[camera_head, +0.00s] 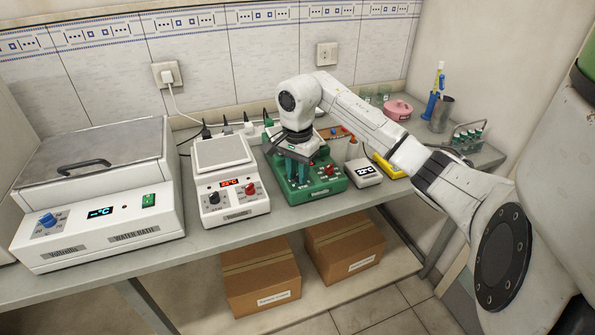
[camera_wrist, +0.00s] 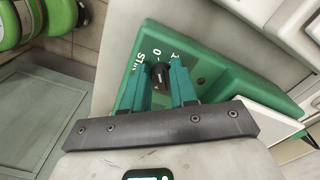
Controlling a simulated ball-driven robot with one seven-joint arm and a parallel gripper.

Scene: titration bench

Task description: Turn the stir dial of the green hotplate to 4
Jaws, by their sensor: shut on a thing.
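The green hotplate (camera_head: 322,187) stands on the bench between a white hotplate and a small white readout box. Its red knob (camera_head: 327,169) shows right of my gripper (camera_head: 298,170). In the wrist view, the black stir dial (camera_wrist: 160,75) sits on the green front panel (camera_wrist: 208,82), with "STIR" and "0" printed near it. My gripper's teal fingers (camera_wrist: 166,88) are shut on the stir dial, one on each side. The dial is hidden behind the fingers in the head view. Its pointer is too small to read.
The white hotplate (camera_head: 222,160) with black and red knobs stands close on the left, beside the water bath (camera_head: 100,190). The readout box (camera_head: 364,172) and a yellow item (camera_head: 388,165) are close on the right. Cardboard boxes (camera_head: 262,275) sit beneath the bench.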

